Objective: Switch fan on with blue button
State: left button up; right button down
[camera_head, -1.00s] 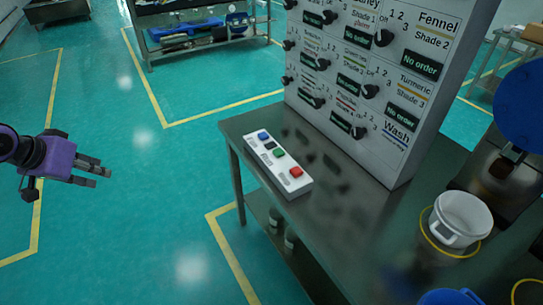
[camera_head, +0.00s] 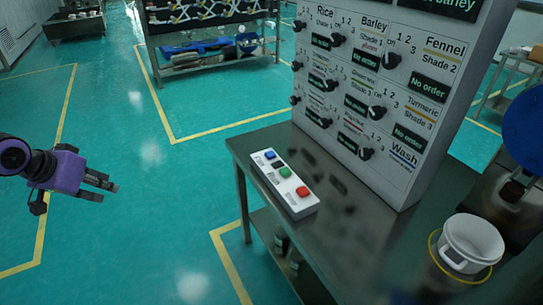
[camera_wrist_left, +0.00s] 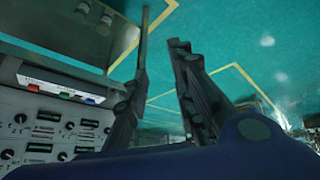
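The blue button (camera_head: 270,155) is at the far left end of a white button box (camera_head: 302,209) on the steel table. My left gripper (camera_head: 112,191) is in the air over the floor, left of the table and well apart from the box. Its fingers are spread and empty. The left wrist view shows both fingers (camera_wrist_left: 163,55), with the button box (camera_wrist_left: 60,88) beyond at the left. My right gripper is not in view. No fan can be made out.
A tall panel with black knobs (camera_head: 392,60) stands on the table (camera_head: 335,240) behind the box. A white pot (camera_head: 470,243) sits at the right. A shelf unit (camera_head: 210,70) stands farther back. Floor between my left gripper and the table is clear.

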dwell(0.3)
pick_arm(q)
grip_shut()
dwell(1.1)
